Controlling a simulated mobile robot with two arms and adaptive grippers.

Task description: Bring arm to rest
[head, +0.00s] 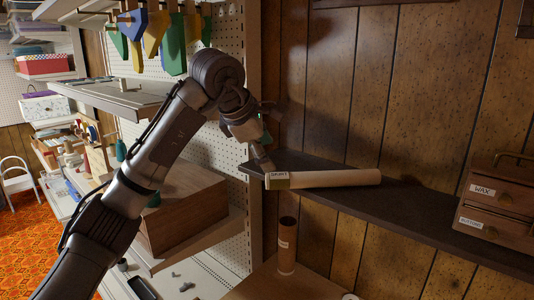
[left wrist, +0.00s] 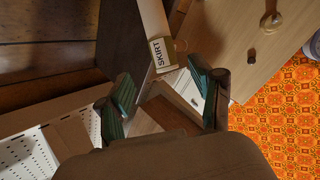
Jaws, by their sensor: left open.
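My left arm reaches in from the left in the head view. Its gripper (head: 262,155) is beside the labelled end of a pale cardboard roll (head: 335,178) that lies on a dark wall shelf (head: 420,212). The roll's label reads SKIRT. In the left wrist view the gripper's green-padded fingers (left wrist: 160,90) are spread apart with nothing held between them. The roll (left wrist: 154,18) is ahead of the fingers there, its label facing the camera. The arm hides part of the pegboard behind it. My right gripper is not in view.
Wooden drawers (head: 499,198) labelled WAX and BUTTONS stand on the shelf at right. An upright brown tube (head: 287,247) stands on a wooden surface below. A wooden box (head: 185,205) sits behind my arm. Coloured tools (head: 172,45) hang above. Orange patterned floor (head: 35,250) shows at left.

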